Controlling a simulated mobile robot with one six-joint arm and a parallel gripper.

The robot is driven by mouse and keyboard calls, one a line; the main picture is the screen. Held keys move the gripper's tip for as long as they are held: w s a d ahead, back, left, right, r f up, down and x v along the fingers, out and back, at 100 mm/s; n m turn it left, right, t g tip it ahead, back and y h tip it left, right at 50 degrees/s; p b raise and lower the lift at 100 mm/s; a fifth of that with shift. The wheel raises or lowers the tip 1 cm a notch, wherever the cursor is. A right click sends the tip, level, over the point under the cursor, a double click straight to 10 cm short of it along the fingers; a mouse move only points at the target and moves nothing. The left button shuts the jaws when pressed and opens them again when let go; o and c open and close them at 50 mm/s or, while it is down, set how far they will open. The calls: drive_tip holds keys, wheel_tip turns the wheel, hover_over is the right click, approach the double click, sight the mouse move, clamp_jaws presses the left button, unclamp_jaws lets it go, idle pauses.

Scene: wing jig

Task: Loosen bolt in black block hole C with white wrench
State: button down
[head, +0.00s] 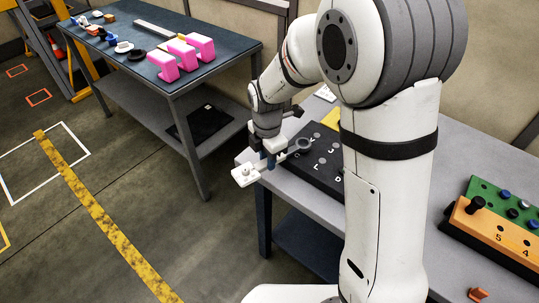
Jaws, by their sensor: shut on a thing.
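The black block (316,178) lies on the grey table to the left of my arm's column. My gripper (268,163) points down at the block's left edge, near the table corner. It is shut on a pale tool, which seems to be the white wrench (246,176). A pale end juts left past the table edge, and a grey ring (303,144) shows over the block. I cannot tell whether the ring touches a bolt.
An orange block (490,236) with numbers and a green block (484,189) with several pegs sit at the right. A second table (170,82) at the back left carries pink blocks (181,57) and small parts. Open floor lies front left.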

idle(0.7)
drive_tip(key=shift+f+b, duration=0.65)
drive_tip(key=shift+f, duration=0.1)
drive_tip(key=shift+s+d+n, duration=0.9)
drive_tip(key=shift+s+n, duration=0.1)
drive_tip(key=shift+n, duration=0.2)
drive_tip(key=shift+r, duration=0.1)
drive_tip(key=shift+s+d+r+n, duration=0.1)
drive_tip(key=shift+s+d+n, duration=0.3)
drive_tip(key=shift+d+n, duration=0.2)
drive_tip(key=shift+s+d+r+n, duration=0.1)
drive_tip(key=shift+s+d+n, duration=0.25)
drive_tip(key=shift+d+n, duration=0.2)
